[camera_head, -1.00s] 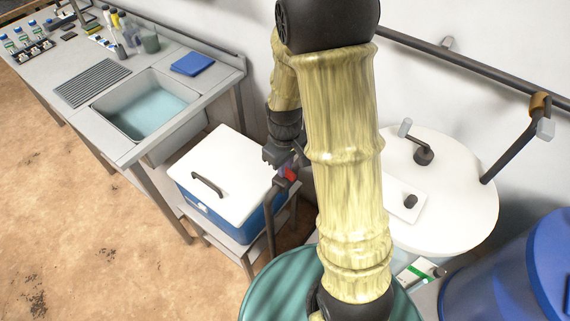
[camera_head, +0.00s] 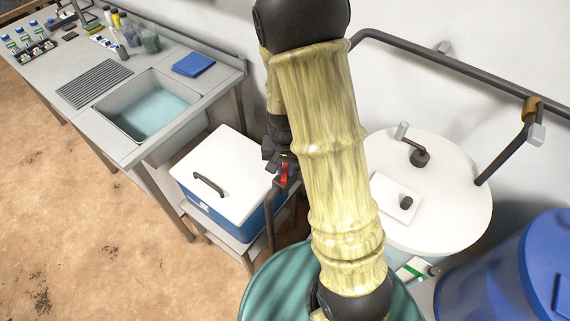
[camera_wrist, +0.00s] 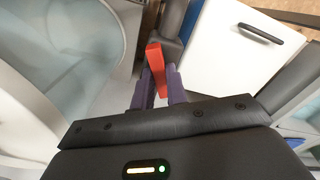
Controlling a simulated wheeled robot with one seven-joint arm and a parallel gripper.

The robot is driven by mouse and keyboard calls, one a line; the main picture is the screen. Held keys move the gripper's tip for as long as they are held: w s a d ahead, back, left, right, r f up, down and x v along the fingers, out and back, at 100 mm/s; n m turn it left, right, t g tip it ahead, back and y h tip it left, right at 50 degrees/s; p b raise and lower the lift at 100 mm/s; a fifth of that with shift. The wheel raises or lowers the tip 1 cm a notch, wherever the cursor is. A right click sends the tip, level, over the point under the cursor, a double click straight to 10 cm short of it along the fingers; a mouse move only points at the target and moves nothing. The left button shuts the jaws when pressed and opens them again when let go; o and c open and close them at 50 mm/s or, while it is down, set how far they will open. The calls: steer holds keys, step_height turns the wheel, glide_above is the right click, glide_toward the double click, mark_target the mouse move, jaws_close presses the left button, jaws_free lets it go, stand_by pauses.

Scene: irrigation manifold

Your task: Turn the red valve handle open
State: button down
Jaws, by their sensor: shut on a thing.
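The red valve handle (camera_wrist: 156,62) shows in the wrist view as a short red bar between the two fingers of my gripper (camera_wrist: 159,85). My gripper is shut on it. The handle sits on a dark grey pipe (camera_wrist: 170,45) at the top. In the head view the red handle (camera_head: 284,174) shows just below my gripper (camera_head: 279,160), beside the white-lidded cooler. My arm hides part of the pipe and of the gripper there.
A blue cooler with a white lid (camera_head: 222,165) stands left of the handle. A white round tank (camera_head: 455,205) is to the right, a teal barrel (camera_head: 270,290) in front and a blue barrel (camera_head: 520,270) at lower right. A sink bench (camera_head: 120,150) stands farther left.

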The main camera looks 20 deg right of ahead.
mark_target(285, 170)
steer(key=m+p, duration=0.2)
steer(key=m, duration=0.4)
stand_by(0.5)
steer(key=c, duration=1.4)
jaws_free()
steer(key=shift+r, duration=0.1)
step_height(285, 170, up, 17)
steer(key=shift+r+p, duration=0.15)
steer(key=shift+p, duration=0.2)
